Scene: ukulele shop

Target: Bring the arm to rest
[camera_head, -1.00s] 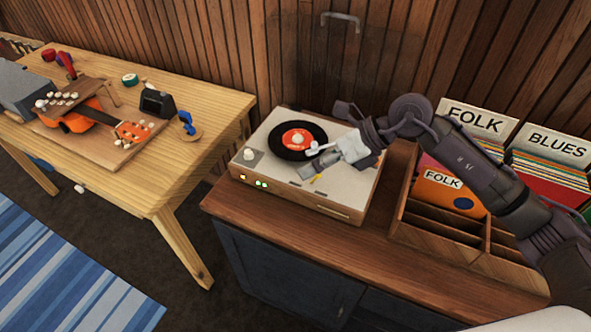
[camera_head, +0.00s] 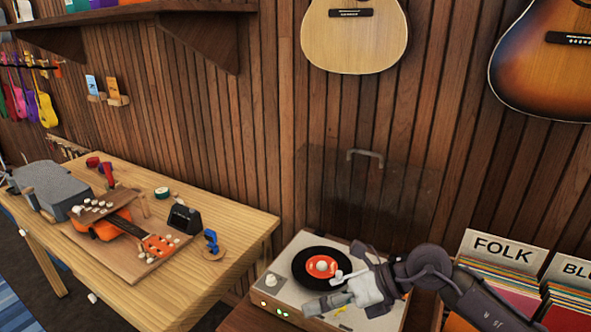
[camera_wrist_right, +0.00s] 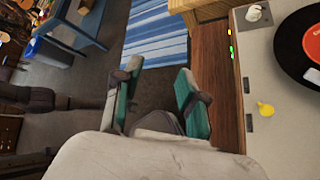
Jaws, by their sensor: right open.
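My right gripper (camera_head: 322,304) is over the front part of the record player (camera_head: 283,293), its arm coming in from the right. In the right wrist view its two green-padded fingers (camera_wrist_right: 157,88) stand apart with nothing between them. The record player shows at the right of that view, beside the fingers. A black record with a red label (camera_head: 320,267) lies on the platter. The tonearm's white head (camera_head: 342,276) is at the record's right side; my arm partly hides that area. My left gripper is not in view.
A clear lid (camera_head: 375,200) stands raised behind the player. Record bins (camera_head: 508,276) are close by my arm on the right. A wooden table (camera_head: 215,273) with an orange ukulele (camera_head: 110,226) stands at the left. Guitars (camera_head: 355,45) hang on the wall.

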